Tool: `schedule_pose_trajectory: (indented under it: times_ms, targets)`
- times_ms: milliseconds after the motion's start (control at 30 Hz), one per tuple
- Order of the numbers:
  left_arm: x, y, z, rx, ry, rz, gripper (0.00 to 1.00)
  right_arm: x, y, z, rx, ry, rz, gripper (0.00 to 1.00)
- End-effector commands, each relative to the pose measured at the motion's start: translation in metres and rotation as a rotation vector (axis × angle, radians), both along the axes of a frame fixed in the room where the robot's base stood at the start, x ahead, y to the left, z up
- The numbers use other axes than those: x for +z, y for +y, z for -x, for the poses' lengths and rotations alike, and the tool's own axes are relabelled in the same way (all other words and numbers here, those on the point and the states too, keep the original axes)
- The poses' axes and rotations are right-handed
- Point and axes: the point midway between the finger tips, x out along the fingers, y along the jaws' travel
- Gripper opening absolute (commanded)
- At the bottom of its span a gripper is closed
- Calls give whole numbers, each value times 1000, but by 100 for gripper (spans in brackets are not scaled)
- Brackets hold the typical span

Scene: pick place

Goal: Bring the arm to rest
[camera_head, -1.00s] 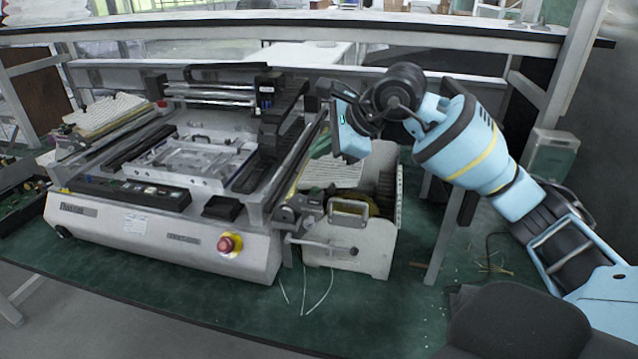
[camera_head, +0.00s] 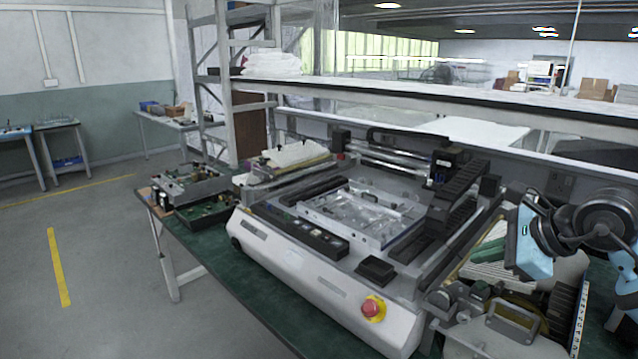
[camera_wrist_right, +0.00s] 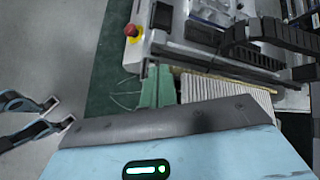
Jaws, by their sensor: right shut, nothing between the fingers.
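My right arm comes in from the right edge of the head view, with black joints and light blue links. My right gripper (camera_head: 522,238) is held above the feeder at the right end of the machine. Its fingertips are hard to make out; it is shut and empty. In the right wrist view its blue housing with a lit green strip fills the bottom. At the left edge of that view, two blue and black fingers with grey tips, apart from each other, appear to be my left gripper (camera_wrist_right: 60,112), open and empty over the floor. The left arm is not in the head view.
The white machine (camera_head: 300,275) with a red stop button (camera_head: 373,308) stands on the green bench. A feeder with a metal handle (camera_head: 513,318) is close below my right gripper. A shelf (camera_head: 440,98) runs behind. The floor at left (camera_head: 110,270) is clear.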

Motion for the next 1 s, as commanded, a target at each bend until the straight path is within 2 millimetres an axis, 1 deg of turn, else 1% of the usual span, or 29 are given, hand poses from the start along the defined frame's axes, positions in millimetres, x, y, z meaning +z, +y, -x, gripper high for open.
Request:
schedule_pose_trajectory:
  times_ms: [33, 67, 100, 167, 200, 267, 300, 367, 400, 433, 500, 600, 667, 767, 867, 900, 967, 1000]
  targets:
    - [2, 0, -1, -1, -4, 0, 44, -17, 21, 5, 33, 36, -81, 0]
    - [3, 0, -2, 0, -5, 0, 44, -25, 34, 8, 50, 58, -142, 0]
    - [4, 0, -3, 0, -8, 0, 44, -36, 53, 14, 72, 91, -233, 0]
    - [6, 0, -4, 1, -11, 1, 44, -51, 80, 24, 97, 149, -384, 0]
    - [7, 0, -4, 1, -14, 0, 44, -60, 97, 32, 106, 191, -489, 0]
    - [9, 0, -5, 1, -17, 0, 44, -70, 119, 43, 107, 254, -647, 0]
    - [10, 1, -5, 0, -19, 0, 44, -75, 132, 50, 100, 298, -752, 0]
    - [12, 1, -6, 1, -21, 0, 44, -82, 148, 61, 79, 368, -912, 0]
    - [12, 1, -6, 0, -23, -1, 44, -86, 156, 67, 56, 415, -1019, 0]
    - [13, 1, -5, 0, -23, -1, 44, -89, 162, 72, 35, 451, -1099, 0]
    - [14, 2, -5, 0, -23, -2, 44, -96, 170, 80, -27, 536, -1285, 0]
    - [15, 2, -3, -1, -21, -3, 44, -109, 174, 91, -151, 660, -1545, 0]
    - [16, 3, -3, -1, -20, -5, 44, -120, 173, 96, -244, 732, -1698, 0]
    - [17, 3, -4, -2, -23, -7, 44, -144, 165, 106, -430, 849, -1942, 0]
    - [20, 4, -6, -2, -30, -7, 44, -177, 153, 120, -657, 955, -2169, 0]
    - [21, 4, -8, -2, -33, -8, 44, -192, 148, 127, -761, 994, -2255, 0]
    - [24, 5, -10, -3, -39, -8, 44, -218, 140, 140, -927, 1046, -2376, 0]
    - [25, 5, -11, -3, -44, -9, 44, -236, 135, 151, -1048, 1077, -2452, 0]
